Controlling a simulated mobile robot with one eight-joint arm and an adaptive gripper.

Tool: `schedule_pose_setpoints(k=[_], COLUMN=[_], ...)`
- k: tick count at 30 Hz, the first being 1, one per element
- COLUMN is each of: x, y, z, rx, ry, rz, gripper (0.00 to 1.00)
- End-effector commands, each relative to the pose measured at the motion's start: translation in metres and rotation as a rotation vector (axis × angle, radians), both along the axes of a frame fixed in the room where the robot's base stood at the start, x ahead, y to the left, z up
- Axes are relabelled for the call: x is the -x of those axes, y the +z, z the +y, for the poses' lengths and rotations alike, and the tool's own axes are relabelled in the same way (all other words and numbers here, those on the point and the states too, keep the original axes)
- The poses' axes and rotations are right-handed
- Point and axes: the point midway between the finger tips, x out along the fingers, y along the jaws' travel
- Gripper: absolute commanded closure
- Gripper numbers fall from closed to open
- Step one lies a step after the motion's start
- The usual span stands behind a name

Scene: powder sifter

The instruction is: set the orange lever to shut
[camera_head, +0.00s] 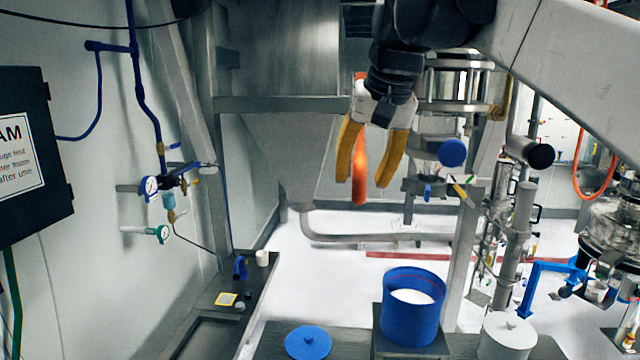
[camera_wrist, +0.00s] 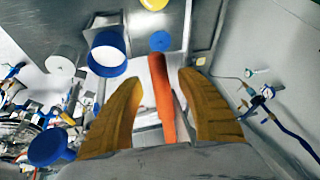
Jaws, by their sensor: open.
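The orange lever (camera_head: 360,165) hangs nearly straight down in the head view, in front of the grey metal hopper. Its upper part is partly hidden behind my wrist. My gripper (camera_head: 364,183) points down with its two yellow fingers open, one on each side of the lever in the picture. In the wrist view the lever (camera_wrist: 161,95) also runs between the spread fingers of my gripper (camera_wrist: 162,77). Gaps show beside it, and I see no clear contact. The lever's pivot is not clearly visible.
A blue bucket (camera_head: 411,315) with white powder stands below, between a blue lid (camera_head: 308,342) and a white lidded container (camera_head: 507,336). Valve hardware with a blue knob (camera_head: 453,153) is right of my gripper. Gauges (camera_head: 150,186) are on the left wall.

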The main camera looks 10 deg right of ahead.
Motion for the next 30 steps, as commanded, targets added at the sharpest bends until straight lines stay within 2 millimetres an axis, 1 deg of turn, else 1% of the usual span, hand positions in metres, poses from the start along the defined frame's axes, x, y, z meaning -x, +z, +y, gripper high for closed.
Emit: schedule_pose_setpoints(k=[1, 3, 6, 15, 17, 18, 19, 20, 27, 30], x=[-0.003, -0.006, -0.009, -0.009, -0.009, -0.009, -0.009, -0.009, -0.009, -0.006], y=[-0.006, -0.013, -0.019, -0.021, -0.021, -0.021, -0.021, -0.021, -0.021, -0.014], z=[0.001, 0.001, 0.002, 0.002, 0.002, 0.002, 0.002, 0.002, 0.002, 0.003], rx=[0.000, 0.000, 0.000, 0.000, 0.000, 0.000, 0.000, 0.000, 0.000, -0.007], ry=[0.000, 0.000, 0.000, 0.001, 0.001, 0.001, 0.001, 0.001, 0.000, 0.000], rz=[0.000, 0.000, 0.000, 0.000, 0.000, 0.000, 0.000, 0.000, 0.002, 0.024], gripper=[0.55, 0.55, 0.55, 0.55, 0.72, 0.84, 0.93, 1.00, 1.00, 1.00])
